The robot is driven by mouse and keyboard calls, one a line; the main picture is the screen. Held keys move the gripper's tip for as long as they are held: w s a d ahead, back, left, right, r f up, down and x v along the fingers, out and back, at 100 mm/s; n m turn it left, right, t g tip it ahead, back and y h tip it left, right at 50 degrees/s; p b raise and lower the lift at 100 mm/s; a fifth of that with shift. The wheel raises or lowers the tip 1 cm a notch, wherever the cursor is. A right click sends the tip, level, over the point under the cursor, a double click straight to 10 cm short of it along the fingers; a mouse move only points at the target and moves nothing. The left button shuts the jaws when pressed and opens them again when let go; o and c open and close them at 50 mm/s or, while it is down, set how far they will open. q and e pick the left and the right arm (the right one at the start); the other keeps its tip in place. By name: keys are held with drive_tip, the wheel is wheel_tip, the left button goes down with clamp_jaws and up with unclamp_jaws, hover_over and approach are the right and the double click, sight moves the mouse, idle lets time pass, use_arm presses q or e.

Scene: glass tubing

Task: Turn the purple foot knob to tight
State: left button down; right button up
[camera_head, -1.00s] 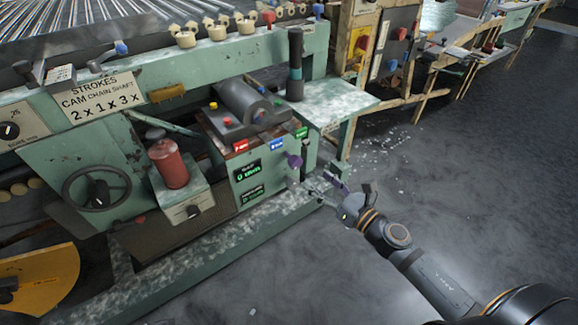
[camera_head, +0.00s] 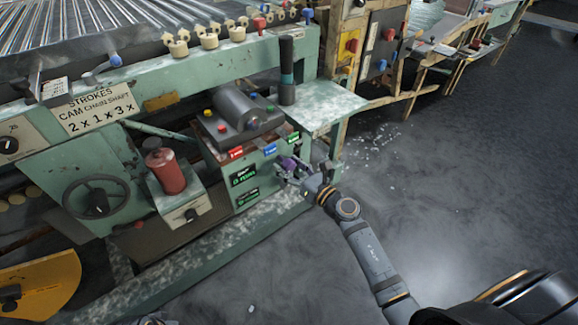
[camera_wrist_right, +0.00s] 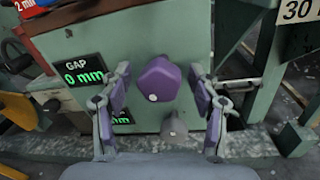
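The purple knob (camera_wrist_right: 157,80) sticks out from the green front panel of the machine, with a pale dot on its face. In the head view the purple knob (camera_head: 287,162) shows at the panel's right side, partly covered by my right gripper (camera_head: 291,173). In the right wrist view my right gripper (camera_wrist_right: 160,74) is open. One finger is on each side of the purple knob, with a visible gap on both sides. A grey knob (camera_wrist_right: 174,128) sits just below it, between the fingers. My left gripper does not show clearly in any view.
A display (camera_wrist_right: 84,72) left of the knob reads GAP 0 mm; a second one below is partly hidden by a finger. The green base rail (camera_head: 225,225) runs along the floor beneath. Open floor (camera_head: 450,200) lies to the right.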

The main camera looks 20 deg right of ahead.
drive_tip(key=c, duration=1)
